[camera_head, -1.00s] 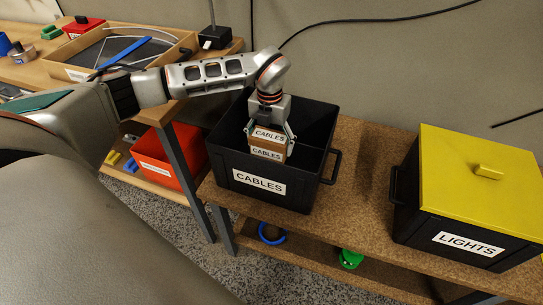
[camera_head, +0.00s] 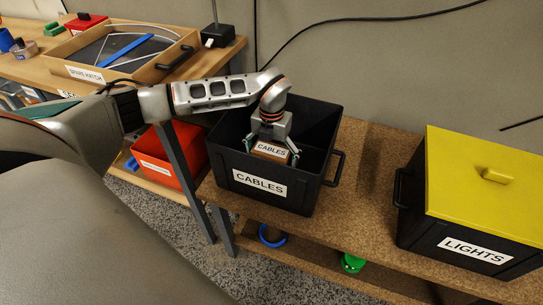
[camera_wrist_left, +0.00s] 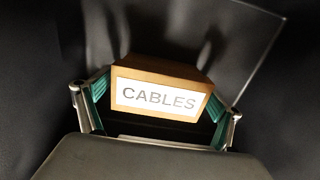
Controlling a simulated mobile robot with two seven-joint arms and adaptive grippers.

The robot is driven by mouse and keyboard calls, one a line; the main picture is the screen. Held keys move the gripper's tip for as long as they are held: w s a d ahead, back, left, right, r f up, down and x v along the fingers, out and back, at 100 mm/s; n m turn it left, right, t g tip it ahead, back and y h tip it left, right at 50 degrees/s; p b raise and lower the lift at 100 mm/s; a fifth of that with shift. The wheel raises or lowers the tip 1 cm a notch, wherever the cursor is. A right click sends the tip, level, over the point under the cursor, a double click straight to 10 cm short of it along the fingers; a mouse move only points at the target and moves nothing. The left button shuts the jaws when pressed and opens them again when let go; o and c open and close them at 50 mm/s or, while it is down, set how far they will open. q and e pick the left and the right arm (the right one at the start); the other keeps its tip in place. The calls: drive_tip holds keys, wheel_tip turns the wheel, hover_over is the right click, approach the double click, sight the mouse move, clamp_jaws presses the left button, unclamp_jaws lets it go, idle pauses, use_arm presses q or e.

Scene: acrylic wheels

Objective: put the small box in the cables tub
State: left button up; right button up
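The small box (camera_head: 272,153) is brown with a white CABLES label. It is down inside the black cables tub (camera_head: 222,163), which is open at the top and has a CABLES label on its front. My left gripper (camera_head: 272,150) reaches into the tub from above, its fingers on either side of the box. In the left wrist view the box (camera_wrist_left: 160,72) sits between the green finger pads (camera_wrist_left: 160,105), which appear to touch its sides. Whether the box touches the tub floor is hidden. My right gripper is not in view.
A black tub with a yellow lid (camera_head: 485,180), labelled LIGHTS, stands to the right on the same cork-coloured bench (camera_head: 365,190). A red bin (camera_head: 165,160) is at the left, below a wooden tray (camera_head: 125,72). The bench between the tubs is clear.

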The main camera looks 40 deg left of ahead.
sight(272, 150)
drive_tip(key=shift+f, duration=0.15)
use_arm(q)
drive_tip(key=shift+r, duration=0.15)
wheel_tip(272, 150, up, 6)
drive_tip(key=shift+w+r+p, duration=0.1)
drive_tip(key=shift+p, duration=0.75)
wheel_tip(272, 150, up, 5)
drive_tip(key=shift+r+p, duration=0.1)
drive_tip(key=shift+p, duration=0.55)
drive_tip(key=shift+r, duration=0.3)
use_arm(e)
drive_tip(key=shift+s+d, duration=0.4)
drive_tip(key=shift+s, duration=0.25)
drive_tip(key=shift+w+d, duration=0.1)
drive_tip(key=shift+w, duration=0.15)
